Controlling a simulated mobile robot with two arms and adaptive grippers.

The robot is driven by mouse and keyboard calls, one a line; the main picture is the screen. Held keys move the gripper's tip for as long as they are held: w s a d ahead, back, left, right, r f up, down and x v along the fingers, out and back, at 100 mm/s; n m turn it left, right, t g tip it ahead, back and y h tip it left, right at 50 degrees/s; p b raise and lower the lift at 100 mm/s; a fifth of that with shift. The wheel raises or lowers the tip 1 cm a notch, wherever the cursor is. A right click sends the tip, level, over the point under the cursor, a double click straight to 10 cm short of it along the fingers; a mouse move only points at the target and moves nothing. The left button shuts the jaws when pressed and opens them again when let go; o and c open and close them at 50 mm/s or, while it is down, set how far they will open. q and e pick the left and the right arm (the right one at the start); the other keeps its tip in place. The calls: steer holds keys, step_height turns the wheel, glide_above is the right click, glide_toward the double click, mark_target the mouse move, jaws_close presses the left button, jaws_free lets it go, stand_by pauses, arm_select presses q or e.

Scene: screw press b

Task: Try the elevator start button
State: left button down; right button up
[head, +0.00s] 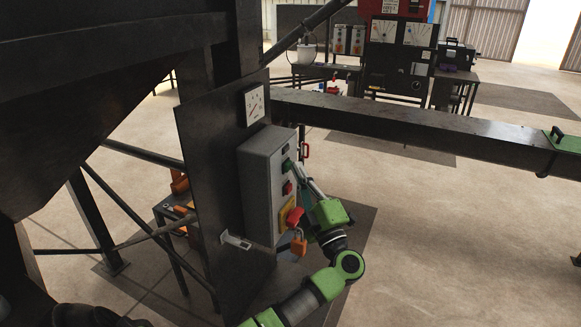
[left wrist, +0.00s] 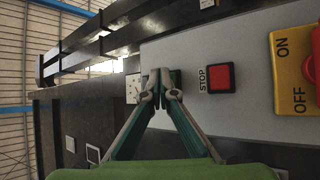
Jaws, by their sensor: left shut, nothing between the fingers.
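A grey control box (head: 257,188) is fixed to a dark upright panel. On its front, top to bottom, are a green button (head: 286,164), a red button (head: 287,188) and a yellow plate (head: 285,220) with a red switch handle. In the left wrist view the red button (left wrist: 220,78) is labelled STOP and the yellow plate (left wrist: 288,72) reads ON and OFF. My left gripper (head: 293,167) is shut and empty, its fingertips at the green button. The fingertips partly hide that button in the left wrist view; I cannot tell whether they touch it. My right gripper is not in view.
An orange padlock (head: 299,243) hangs below the red handle, close to my left arm. A gauge (head: 254,104) sits above the box and a small metal bracket (head: 236,240) at lower left. A dark beam (head: 430,130) runs right behind. Open floor lies at right.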

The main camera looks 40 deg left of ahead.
arm_select(q)
steer(key=shift+a, duration=0.2)
steer(key=shift+d, duration=0.15)
stand_by(0.4)
steer(key=shift+w+d, duration=0.1)
steer(key=shift+d, duration=0.6)
steer(key=shift+w+d+b, duration=0.2)
steer(key=shift+d, duration=0.6)
steer(key=shift+w+d+b, duration=0.2)
steer(key=shift+d+b, duration=0.05)
steer(key=shift+d, duration=0.55)
steer(key=shift+w+d+b, duration=0.2)
steer(key=shift+d, duration=0.6)
